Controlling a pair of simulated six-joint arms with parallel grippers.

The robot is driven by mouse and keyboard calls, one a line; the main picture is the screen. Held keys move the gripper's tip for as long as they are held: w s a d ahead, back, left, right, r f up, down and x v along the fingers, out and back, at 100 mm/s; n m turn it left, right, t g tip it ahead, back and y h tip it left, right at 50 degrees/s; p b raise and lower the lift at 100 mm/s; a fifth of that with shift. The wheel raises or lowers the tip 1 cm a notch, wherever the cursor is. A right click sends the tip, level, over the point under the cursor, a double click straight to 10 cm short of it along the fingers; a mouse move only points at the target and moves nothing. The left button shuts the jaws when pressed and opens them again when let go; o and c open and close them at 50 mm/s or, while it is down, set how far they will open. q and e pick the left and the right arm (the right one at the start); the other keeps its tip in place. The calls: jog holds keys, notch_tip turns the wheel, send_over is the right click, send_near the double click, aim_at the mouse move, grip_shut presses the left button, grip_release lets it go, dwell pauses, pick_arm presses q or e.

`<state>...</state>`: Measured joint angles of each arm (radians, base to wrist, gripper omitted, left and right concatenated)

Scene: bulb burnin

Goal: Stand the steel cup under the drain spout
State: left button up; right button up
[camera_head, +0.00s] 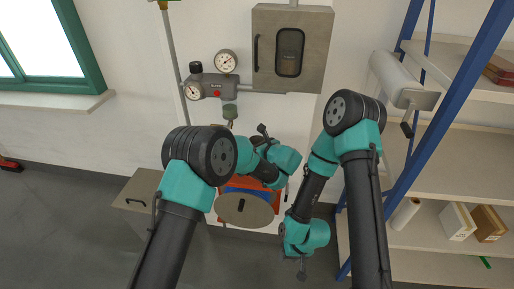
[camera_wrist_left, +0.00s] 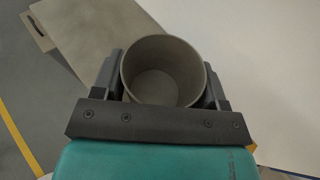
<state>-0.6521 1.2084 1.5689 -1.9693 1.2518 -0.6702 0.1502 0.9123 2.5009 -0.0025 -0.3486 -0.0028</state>
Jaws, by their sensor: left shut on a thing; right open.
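The steel cup (camera_wrist_left: 163,88) is a grey, round, open-topped cup and looks empty in the left wrist view. My left gripper (camera_wrist_left: 164,78) is shut on it, one finger on each side. In the head view my left gripper (camera_head: 262,131) is in front of the wall, right of and a little below the grey bowl fitting (camera_head: 230,112) under the gauge unit. The drain spout seems to be at the bottom of that fitting, but it is too small to make out. The cup is hard to tell apart there. My right gripper (camera_head: 302,268) is open and low at the right.
Gauges (camera_head: 226,61) and a grey wall cabinet (camera_head: 291,48) are on the wall above. A round grey lid (camera_head: 244,210) on a red and blue drum lies below my left arm. A grey box (camera_head: 137,203) stands left. Blue-framed shelves (camera_head: 450,160) bound the right.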

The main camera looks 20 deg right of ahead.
pick_arm(q)
jog(key=c, duration=0.3)
jog(key=shift+r, duration=0.1)
notch_tip(320, 180, up, 10)
dwell(0.5)
dwell(0.3)
